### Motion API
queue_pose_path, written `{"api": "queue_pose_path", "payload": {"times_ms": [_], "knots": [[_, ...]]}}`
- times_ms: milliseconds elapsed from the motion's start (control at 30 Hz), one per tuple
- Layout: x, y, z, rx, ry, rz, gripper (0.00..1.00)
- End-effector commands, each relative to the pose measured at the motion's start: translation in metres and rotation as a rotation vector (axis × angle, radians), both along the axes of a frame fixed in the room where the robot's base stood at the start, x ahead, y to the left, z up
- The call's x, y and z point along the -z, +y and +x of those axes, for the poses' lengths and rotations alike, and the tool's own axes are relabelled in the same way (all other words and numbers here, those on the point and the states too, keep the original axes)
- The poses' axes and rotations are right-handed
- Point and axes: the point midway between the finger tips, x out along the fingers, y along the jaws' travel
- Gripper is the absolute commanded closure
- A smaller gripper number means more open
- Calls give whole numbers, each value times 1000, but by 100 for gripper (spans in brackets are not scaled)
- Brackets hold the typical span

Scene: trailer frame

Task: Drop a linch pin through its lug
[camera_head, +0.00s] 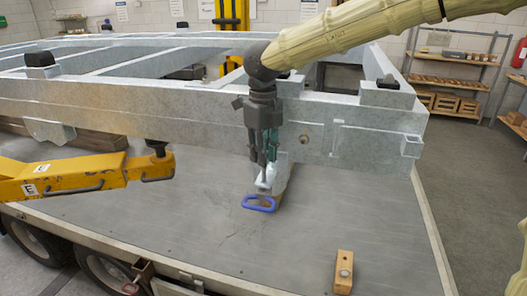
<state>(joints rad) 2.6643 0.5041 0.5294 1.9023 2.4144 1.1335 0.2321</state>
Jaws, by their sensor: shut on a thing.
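My gripper (264,160) points down in front of the near rail of the grey trailer frame. Its fingers are shut on a small pale metal piece (264,180), which I take to be the linch pin. A blue loop (260,204) shows just below it, seemingly the pin's ring, but I cannot tell whether they are joined. A grey plate, probably the lug (281,172), shows right behind and beside the fingertips, below the rail. Its hole is not visible, and I cannot tell whether the pin touches it.
The galvanised frame (200,103) spans the back of the flat grey deck (200,215). A yellow lifting arm (70,178) reaches in from the left. The deck between is clear.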

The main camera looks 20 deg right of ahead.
Motion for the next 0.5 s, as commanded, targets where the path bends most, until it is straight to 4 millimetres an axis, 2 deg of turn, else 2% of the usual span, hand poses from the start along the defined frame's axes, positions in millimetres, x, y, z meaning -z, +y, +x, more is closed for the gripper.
{"api": "queue_pose_path", "payload": {"times_ms": [500], "knots": [[14, 0, 0, 0, 0, 0, 100]]}}
